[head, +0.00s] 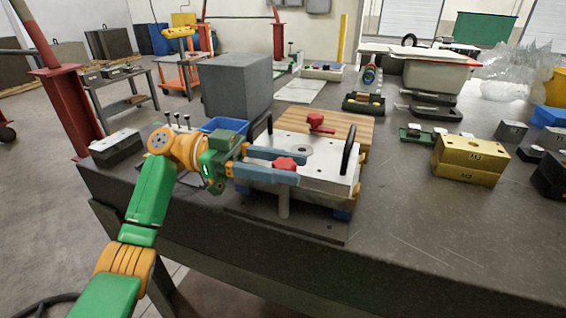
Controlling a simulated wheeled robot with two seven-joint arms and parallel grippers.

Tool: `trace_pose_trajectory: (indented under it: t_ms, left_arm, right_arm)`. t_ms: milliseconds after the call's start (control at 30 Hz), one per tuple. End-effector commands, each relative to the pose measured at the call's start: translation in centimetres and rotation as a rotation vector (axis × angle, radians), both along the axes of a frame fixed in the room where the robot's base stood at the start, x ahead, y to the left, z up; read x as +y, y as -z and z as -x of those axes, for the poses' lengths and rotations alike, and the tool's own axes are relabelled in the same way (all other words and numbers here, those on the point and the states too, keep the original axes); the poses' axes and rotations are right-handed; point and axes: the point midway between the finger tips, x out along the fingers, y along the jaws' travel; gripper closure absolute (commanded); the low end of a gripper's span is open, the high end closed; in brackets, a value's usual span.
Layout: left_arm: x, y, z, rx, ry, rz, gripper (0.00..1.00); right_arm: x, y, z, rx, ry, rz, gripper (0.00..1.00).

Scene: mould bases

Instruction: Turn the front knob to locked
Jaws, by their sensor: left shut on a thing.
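The mould base (327,163) is a silvery metal block with a black handle at its left and right. It stands on a dark plate at the table's front edge. The front knob (285,164) is red and lobed, near the front of the block. A second red knob (316,121) sits at the back. My left gripper (296,166) reaches in from the left, its two blue fingers on either side of the front knob and shut on it. The fingers hide part of the knob and the block's left side. My right gripper is out of view.
A grey block (237,87) and a blue bin (224,124) stand behind my left gripper. A wooden board (345,127) lies behind the mould base. Gold blocks (468,160) stand at the right.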

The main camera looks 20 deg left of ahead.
Motion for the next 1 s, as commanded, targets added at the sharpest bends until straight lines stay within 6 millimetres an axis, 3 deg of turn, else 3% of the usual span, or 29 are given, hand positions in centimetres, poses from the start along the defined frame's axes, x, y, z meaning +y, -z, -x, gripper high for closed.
trace_pose_trajectory:
  t_ms: [367, 400, 467, 500, 800, 1000]
  left_arm:
    - [0.0, 0.2, 0.0, 0.003, 0.004, -0.005, 1.0]
    - [0.0, 0.2, 0.0, 0.003, 0.004, -0.004, 0.43]
    - [0.0, 0.2, 0.0, 0.003, 0.004, -0.004, 0.27]
    - [0.0, 0.2, 0.0, 0.002, 0.004, -0.004, 0.23]
    - [0.2, 0.1, 0.0, 0.002, 0.001, -0.002, 0.23]
    - [3.3, 0.2, 0.0, 0.003, -0.001, -0.002, 0.23]
  right_arm:
    - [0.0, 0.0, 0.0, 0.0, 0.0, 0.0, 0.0]
    - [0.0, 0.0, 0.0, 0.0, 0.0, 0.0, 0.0]
    - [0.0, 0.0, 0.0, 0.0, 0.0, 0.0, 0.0]
    - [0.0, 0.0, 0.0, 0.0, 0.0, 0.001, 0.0]
    - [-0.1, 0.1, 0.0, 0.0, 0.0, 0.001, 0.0]
    - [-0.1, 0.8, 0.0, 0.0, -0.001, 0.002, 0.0]
